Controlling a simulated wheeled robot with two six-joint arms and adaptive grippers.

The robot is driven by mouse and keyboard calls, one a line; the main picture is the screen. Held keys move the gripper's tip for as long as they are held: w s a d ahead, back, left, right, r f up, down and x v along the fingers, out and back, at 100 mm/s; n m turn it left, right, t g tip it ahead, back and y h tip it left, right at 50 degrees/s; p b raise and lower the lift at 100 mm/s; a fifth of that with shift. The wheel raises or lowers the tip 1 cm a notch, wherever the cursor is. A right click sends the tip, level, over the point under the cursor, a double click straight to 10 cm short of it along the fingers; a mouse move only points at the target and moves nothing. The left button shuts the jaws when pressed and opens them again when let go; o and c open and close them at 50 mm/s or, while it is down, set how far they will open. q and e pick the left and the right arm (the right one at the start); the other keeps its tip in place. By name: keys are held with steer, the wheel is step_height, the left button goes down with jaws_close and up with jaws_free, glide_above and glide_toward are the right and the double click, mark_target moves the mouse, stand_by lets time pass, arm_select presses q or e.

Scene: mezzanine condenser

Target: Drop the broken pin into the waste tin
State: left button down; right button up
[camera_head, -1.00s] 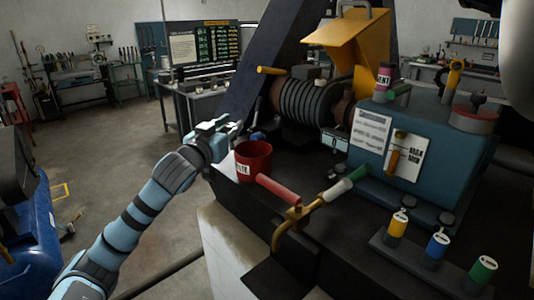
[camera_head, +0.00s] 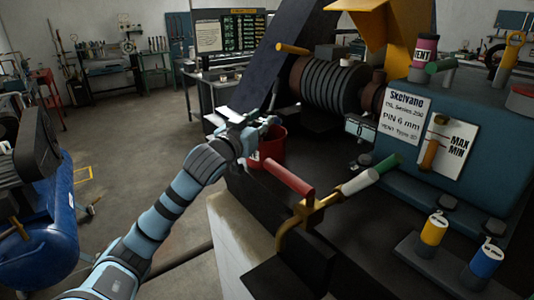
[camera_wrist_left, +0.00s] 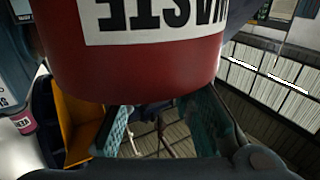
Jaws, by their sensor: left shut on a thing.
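The red waste tin (camera_head: 279,147) stands near the left edge of the dark bench top in the head view, partly behind my left gripper. In the left wrist view the tin (camera_wrist_left: 150,65) is very close, its white label upside down. My left gripper (camera_head: 262,126) is at the tin's rim, over its upper left side. In the wrist view its two teal fingers (camera_wrist_left: 163,112) run behind the tin's edge, so their tips are hidden. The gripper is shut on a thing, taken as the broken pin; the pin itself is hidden. My right gripper is not in view.
A red-handled brass lever (camera_head: 290,178) sticks up right of the tin. Beyond stand a ribbed cylinder (camera_head: 328,84) and a blue housing (camera_head: 470,130) with labels. Yellow (camera_head: 434,230) and blue (camera_head: 486,262) capped cylinders stand at the front right. Open floor lies left.

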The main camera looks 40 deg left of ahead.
arm_select(q)
steer(key=c, duration=1.8)
jaws_free()
steer(key=shift+r, duration=0.1)
steer(key=shift+o, duration=1.4)
steer(key=shift+s+r, duration=0.1)
steer(key=shift+s, duration=0.1)
steer(key=shift+o, duration=1.1)
steer(key=shift+s+r, duration=0.1)
steer(key=shift+s, duration=0.2)
steer(key=shift+w+r, duration=0.2)
steer(key=shift+r, duration=0.1)
step_height(320, 180, up, 10)
steer(key=shift+s+f, duration=0.15)
steer(key=shift+f, duration=0.1)
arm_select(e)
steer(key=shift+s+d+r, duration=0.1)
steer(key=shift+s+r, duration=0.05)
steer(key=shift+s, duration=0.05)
